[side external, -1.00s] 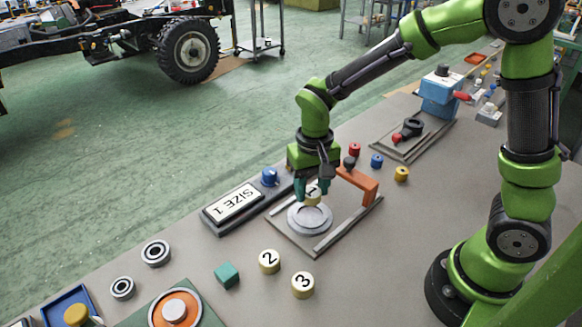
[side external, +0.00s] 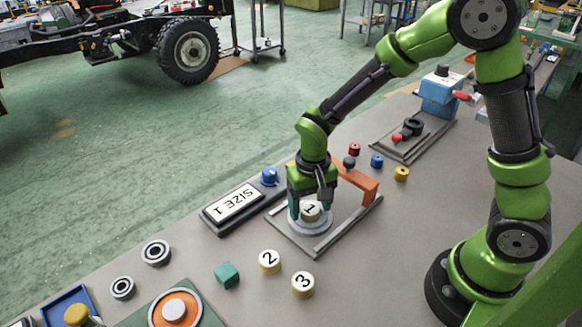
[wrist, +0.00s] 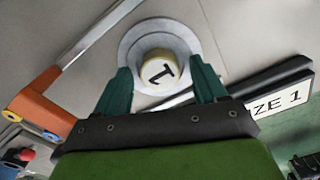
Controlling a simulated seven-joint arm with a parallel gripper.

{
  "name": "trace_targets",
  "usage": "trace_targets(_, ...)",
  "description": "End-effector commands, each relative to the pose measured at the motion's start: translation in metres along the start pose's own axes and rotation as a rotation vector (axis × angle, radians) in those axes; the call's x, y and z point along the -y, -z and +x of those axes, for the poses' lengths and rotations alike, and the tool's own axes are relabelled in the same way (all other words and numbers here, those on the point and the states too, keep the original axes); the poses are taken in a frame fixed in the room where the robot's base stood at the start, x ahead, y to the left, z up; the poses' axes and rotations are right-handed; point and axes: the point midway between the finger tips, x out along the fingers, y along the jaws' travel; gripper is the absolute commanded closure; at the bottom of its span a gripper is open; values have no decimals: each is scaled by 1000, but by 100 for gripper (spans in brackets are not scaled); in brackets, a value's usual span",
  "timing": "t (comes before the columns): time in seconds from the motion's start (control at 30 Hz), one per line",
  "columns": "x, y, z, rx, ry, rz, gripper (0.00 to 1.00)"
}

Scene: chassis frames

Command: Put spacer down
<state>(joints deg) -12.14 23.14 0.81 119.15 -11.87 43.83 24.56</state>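The cream spacer marked 1 (side external: 310,211) sits on the round grey plate (side external: 300,226) of the fixture. In the wrist view the spacer (wrist: 160,72) lies inside the plate's stepped rings (wrist: 150,32), number side up. My gripper (side external: 311,208) is low over the plate, with its green fingers on either side of the spacer. In the wrist view the gripper (wrist: 162,72) is open, with a visible gap between each finger and the spacer. The spacer's underside is hidden.
An orange bracket (side external: 358,183) rises right of the plate. The SIZE 1 sign (side external: 234,204) lies to the left.

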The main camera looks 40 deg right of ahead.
Motion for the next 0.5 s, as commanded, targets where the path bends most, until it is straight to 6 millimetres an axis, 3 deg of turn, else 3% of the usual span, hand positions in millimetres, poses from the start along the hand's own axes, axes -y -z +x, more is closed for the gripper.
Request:
trace_targets(0.3,0,0,-4,-2,1,0,29)
trace_targets(0.5,1,1,-32,-6,4,0,29)
